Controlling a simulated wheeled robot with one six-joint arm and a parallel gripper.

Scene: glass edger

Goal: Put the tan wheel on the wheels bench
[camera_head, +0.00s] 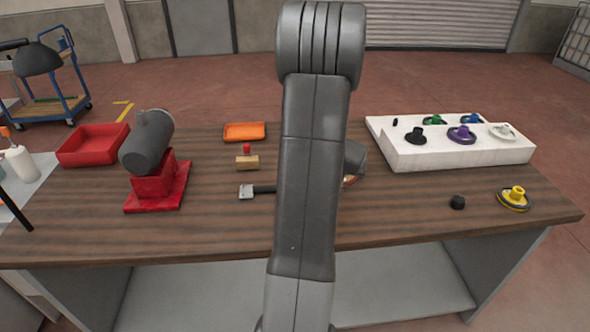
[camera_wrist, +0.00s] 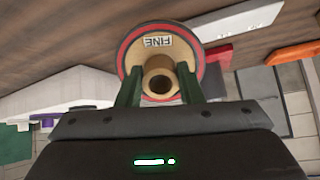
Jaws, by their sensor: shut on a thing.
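The tan wheel (camera_wrist: 137,52) has a tan face marked "FINE", a red and black rim and a round tan hub. My gripper (camera_wrist: 159,86) is shut on the hub, one green finger on each side. In the head view my arm hides most of the gripper and wheel; only a sliver of the wheel (camera_head: 350,180) shows over the middle of the wooden bench (camera_head: 225,222). I cannot tell whether the wheel touches the bench top.
A white rack (camera_head: 455,155) with several coloured wheels stands at the back right. A yellow wheel (camera_head: 514,198) and a black knob (camera_head: 457,202) lie in front. A dark cylinder on a red stand (camera_head: 153,185), red bin (camera_head: 92,145) and orange tray (camera_head: 244,131) are left.

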